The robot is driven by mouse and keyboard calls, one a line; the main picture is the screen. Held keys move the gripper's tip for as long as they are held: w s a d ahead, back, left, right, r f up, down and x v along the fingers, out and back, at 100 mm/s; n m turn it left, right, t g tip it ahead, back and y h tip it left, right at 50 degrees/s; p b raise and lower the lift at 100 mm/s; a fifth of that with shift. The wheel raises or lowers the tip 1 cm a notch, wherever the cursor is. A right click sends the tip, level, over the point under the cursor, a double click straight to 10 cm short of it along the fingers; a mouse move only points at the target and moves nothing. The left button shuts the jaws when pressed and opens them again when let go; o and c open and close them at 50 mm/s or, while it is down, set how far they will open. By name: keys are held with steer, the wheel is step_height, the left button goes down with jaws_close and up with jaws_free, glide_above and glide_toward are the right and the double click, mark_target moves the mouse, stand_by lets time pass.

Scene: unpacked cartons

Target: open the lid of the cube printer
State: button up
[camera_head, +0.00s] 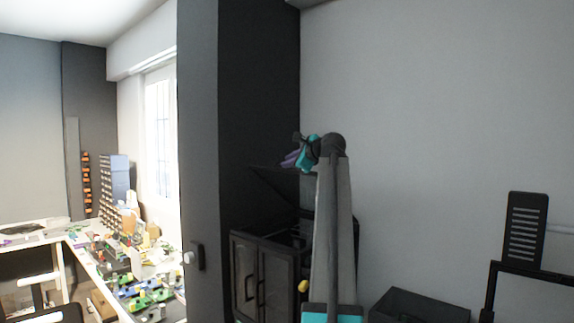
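The cube printer (262,277) is a black box with two windowed front doors with handles, standing against the grey wall right of the dark pillar. Its dark lid (282,197) appears raised and tilted above the box, leaving part of the top open. My arm rises in front of the printer and hides its right side. My gripper (292,158), with teal and purple parts, is above the lid's upper edge. I cannot tell whether it touches the lid, or whether its fingers are open or shut.
A dark pillar (243,110) stands close on the left of the printer. A black open box (418,307) is at the lower right, near a dark-framed panel (535,288). A table (98,275) cluttered with colourful parts is at the left. The wall above the printer is clear.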

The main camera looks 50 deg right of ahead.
steer(key=b+v, duration=0.3)
steer(key=v, duration=0.9)
steer(key=shift+r, duration=0.1)
